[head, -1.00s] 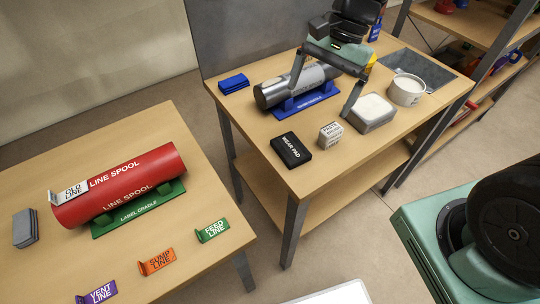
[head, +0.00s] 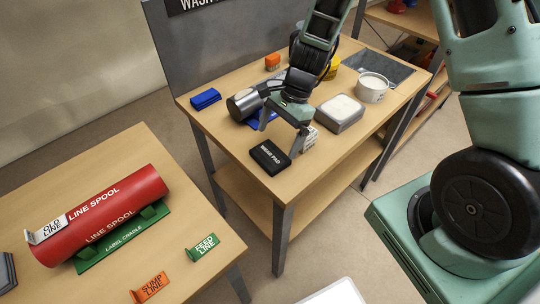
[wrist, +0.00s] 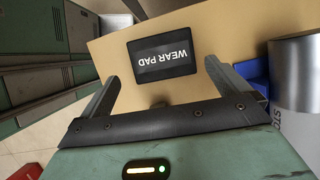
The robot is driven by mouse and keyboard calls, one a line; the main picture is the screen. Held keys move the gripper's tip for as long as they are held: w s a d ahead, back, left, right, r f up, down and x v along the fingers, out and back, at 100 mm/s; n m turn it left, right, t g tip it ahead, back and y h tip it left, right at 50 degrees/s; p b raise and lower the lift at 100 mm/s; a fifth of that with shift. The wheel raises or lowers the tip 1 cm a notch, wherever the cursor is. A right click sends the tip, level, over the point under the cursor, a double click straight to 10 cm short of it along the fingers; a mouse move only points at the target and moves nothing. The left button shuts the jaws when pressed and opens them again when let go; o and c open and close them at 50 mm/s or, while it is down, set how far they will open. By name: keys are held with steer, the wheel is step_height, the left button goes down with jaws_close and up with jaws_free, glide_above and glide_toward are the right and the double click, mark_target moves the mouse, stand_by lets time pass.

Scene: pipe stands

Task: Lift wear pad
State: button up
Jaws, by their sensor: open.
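The wear pad (head: 270,157) is a flat black block with white lettering. It lies near the front corner of the right-hand wooden table (head: 235,151). In the wrist view the wear pad (wrist: 161,59) lies beyond my fingertips, between the lines of the two fingers. My gripper (head: 281,139) is open and empty, above and just behind the pad. Its two fingers also show in the wrist view (wrist: 160,75), apart from the pad. The height of the gap between fingertips and pad is hard to tell.
A grey metal cylinder (head: 243,103) on a blue cradle lies behind. A tray (head: 340,112) and a white tub (head: 372,88) stand to the right. A blue block (head: 205,99) lies at left.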

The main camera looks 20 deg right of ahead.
mark_target(270, 154)
steer(key=shift+p+x, duration=0.55)
steer(key=shift+x, duration=2.1)
steer(key=shift+w, duration=0.1)
steer(key=c, duration=0.8)
